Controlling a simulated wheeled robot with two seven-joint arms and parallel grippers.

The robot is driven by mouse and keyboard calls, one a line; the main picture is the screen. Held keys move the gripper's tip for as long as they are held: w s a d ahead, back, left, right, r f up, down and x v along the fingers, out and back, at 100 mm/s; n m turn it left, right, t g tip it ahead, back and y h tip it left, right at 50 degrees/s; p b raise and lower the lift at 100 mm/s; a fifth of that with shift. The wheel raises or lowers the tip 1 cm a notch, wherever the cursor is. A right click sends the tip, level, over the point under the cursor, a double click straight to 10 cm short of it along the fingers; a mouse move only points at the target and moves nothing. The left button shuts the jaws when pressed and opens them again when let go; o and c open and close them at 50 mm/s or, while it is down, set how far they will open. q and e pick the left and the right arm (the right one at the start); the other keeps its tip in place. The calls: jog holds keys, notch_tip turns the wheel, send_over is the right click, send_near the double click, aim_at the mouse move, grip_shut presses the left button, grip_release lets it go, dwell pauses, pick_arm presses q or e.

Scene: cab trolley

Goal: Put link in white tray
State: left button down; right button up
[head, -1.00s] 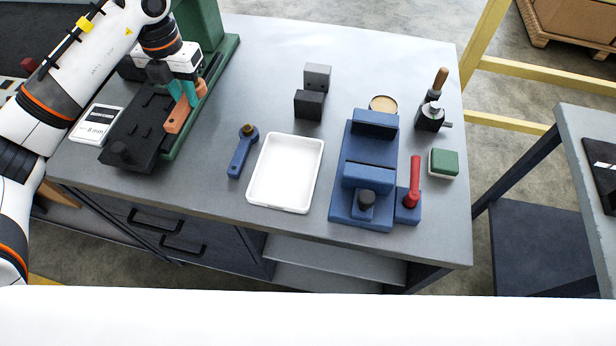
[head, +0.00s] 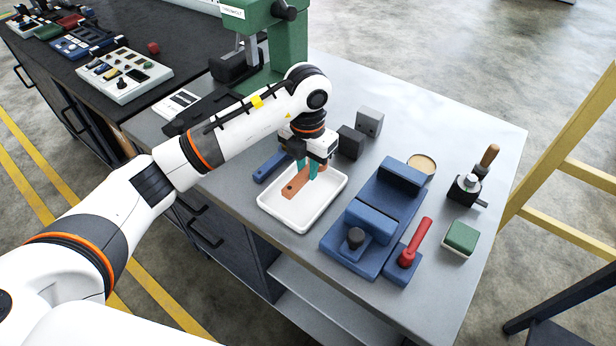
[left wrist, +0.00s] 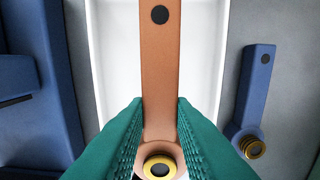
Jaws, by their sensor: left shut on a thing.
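The link is a flat copper-coloured bar with a dark hole at one end and a brass ring at the other. In the head view the link (head: 295,184) is over the white tray (head: 318,215). My left gripper (head: 308,170) is shut on it, its green fingers either side of the bar. In the left wrist view the link (left wrist: 160,70) runs up the middle between the fingers (left wrist: 160,140), with the white tray (left wrist: 108,60) behind it. I cannot tell whether the link touches the tray floor. My right gripper is not in view.
A blue wrench-like part (head: 270,166) lies just left of the tray. Dark blocks (head: 351,141) stand behind the tray. A green press (head: 285,50) is at the back.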

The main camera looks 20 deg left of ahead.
aim_at(308, 171)
pick_arm(q)
notch_tip(308, 171, down, 4)
jog(key=shift+d+r+p, duration=0.15)
jog(key=shift+r+p, duration=0.1)
jog(key=shift+p, duration=0.1)
jog(key=shift+f, duration=0.2)
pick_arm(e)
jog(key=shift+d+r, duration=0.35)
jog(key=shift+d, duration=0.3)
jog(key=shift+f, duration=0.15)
pick_arm(q)
jog(key=c, duration=1.3)
grip_release()
jog(key=shift+s+f, duration=0.1)
jog(key=shift+f, duration=0.05)
jog(key=shift+o, duration=0.2)
